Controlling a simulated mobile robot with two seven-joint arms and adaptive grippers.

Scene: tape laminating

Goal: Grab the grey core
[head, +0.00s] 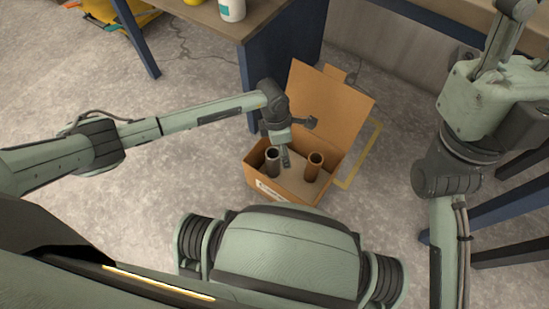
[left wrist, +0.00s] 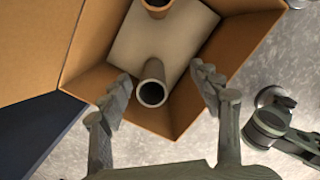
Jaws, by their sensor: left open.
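The grey core (head: 272,162) is an upright hollow tube in the left part of an open cardboard box (head: 254,183) on the floor. A brown core (head: 315,167) stands upright to its right in the same box. My left gripper (head: 297,141) points down over the box. In the left wrist view the left gripper (left wrist: 163,76) is open, with its fingers on either side of the grey core (left wrist: 151,92); whether they touch it I cannot tell. The brown core (left wrist: 157,6) is cut by the top edge there. My right arm shows at right, but its gripper is not visible.
The box's lid (head: 328,105) stands open at the back. A table (head: 215,18) with a white bottle (head: 232,9) is behind it. A yellow line (head: 362,157) marks the floor to the right. Concrete floor is clear to the left.

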